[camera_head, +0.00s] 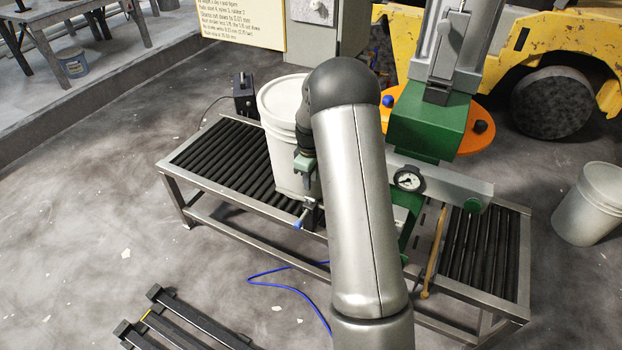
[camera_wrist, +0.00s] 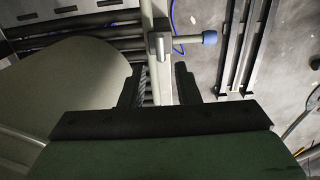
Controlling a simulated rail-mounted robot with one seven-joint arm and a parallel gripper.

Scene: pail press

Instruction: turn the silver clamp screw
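The silver clamp screw (camera_wrist: 185,40) shows in the wrist view as a short bar with a blue end cap (camera_wrist: 209,38). It sticks out sideways from a grey clamp block at the conveyor's pale side rail. In the head view the screw (camera_head: 305,213) is small, at the conveyor's near edge below the white pail (camera_head: 289,150). My gripper (camera_wrist: 160,80) is open and empty, its two dark fingers apart. The screw lies beyond the fingertips, apart from them, with the rail showing through the gap. In the head view my arm partly hides the pail, and the fingertips are unclear.
The pail stands on the roller conveyor (camera_head: 225,165), close to the left of my gripper. A green press (camera_head: 428,128) with a dial gauge (camera_head: 408,179) stands to the right. A wooden stick (camera_head: 434,255) leans at the conveyor. Dark metal bars (camera_head: 165,318) lie at the lower left.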

